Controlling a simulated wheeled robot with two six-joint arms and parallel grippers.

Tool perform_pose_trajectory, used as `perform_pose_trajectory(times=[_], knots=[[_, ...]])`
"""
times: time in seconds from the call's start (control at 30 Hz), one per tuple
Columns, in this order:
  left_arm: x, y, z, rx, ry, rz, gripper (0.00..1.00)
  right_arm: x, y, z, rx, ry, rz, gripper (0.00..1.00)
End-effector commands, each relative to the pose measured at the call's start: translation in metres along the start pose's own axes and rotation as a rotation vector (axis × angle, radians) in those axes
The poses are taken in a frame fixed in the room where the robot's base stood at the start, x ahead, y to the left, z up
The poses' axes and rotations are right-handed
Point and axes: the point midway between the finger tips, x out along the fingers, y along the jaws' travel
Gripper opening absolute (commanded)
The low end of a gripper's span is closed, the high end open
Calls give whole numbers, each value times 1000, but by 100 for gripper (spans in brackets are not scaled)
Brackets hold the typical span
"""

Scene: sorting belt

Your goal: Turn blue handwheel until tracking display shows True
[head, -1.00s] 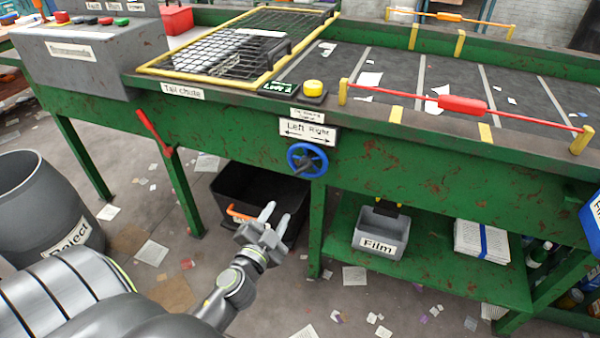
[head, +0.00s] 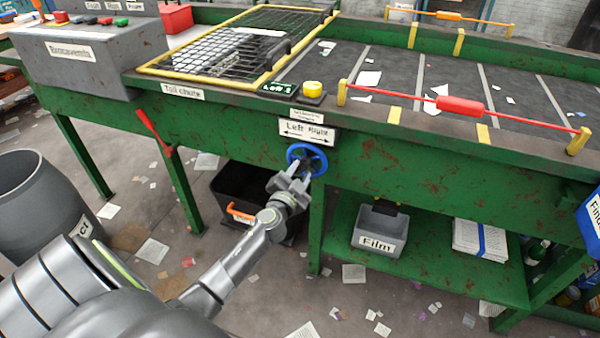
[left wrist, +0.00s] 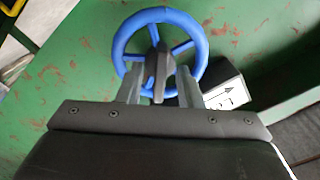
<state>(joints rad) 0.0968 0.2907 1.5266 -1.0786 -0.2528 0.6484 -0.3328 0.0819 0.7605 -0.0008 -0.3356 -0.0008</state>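The blue handwheel (head: 307,159) is on the green side panel of the belt, below the "Left Right" label (head: 307,131). It also shows in the left wrist view (left wrist: 160,14), with a dark grey hub part in front of its spokes. My left gripper (head: 297,173) is at the wheel's lower front. In the left wrist view its two fingers (left wrist: 160,85) stand apart, one on each side of the grey hub part; contact cannot be told. A small display (head: 279,88) with unclear green text sits on the belt edge. My right gripper is not in view.
A yellow button (head: 313,88) is above the label. A red lever (head: 153,131) sticks out at the left. A black bin (head: 225,185) with an orange handle stands under the belt. A grey "Film" box (head: 379,230) is on the lower shelf.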

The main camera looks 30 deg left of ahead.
Motion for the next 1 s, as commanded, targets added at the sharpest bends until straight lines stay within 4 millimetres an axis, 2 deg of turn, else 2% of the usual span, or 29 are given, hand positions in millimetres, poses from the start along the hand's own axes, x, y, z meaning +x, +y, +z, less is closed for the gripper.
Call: perform_pose_trajectory(times=[0.37,0.6,0.83,1.0], knots=[[5,0,0,0,0,0,31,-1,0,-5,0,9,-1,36],[4,0,0,0,0,0,0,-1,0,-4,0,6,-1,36],[4,0,0,13,0,0,0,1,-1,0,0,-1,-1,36],[4,1,0,90,1,0,0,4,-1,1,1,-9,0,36]])
